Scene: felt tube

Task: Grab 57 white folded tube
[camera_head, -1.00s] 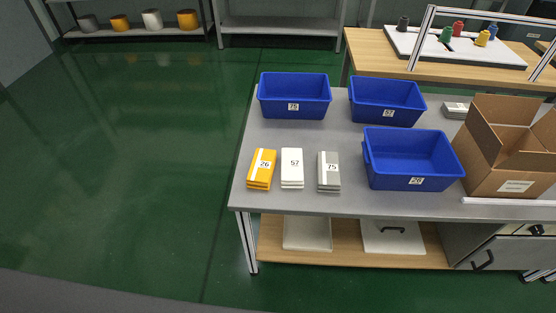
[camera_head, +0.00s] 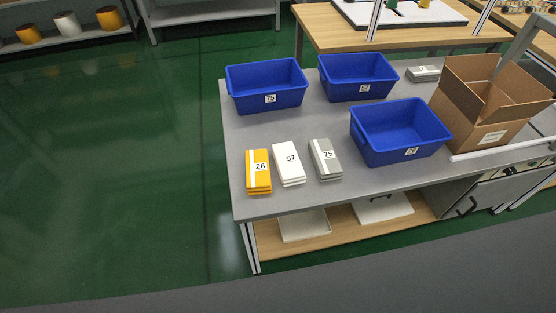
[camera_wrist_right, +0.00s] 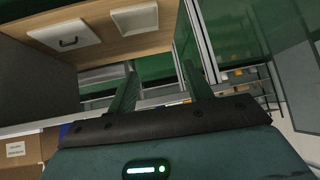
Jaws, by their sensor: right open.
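The white folded tube stack marked 57 (camera_head: 288,163) lies on the grey table near its front left. It sits between the orange stack marked 26 (camera_head: 258,171) and the grey stack marked 75 (camera_head: 325,158). In the right wrist view my right gripper (camera_wrist_right: 160,88) is open with nothing between its fingers. It is away from the stacks, and none of them shows in that view. My left gripper is in neither view.
Blue bins marked 75 (camera_head: 266,86), 57 (camera_head: 357,77) and 26 (camera_head: 400,130) stand behind and right of the stacks. An open cardboard box (camera_head: 492,100) stands at the right. The table (camera_head: 240,200) has free room around the stacks. The green floor at left is clear.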

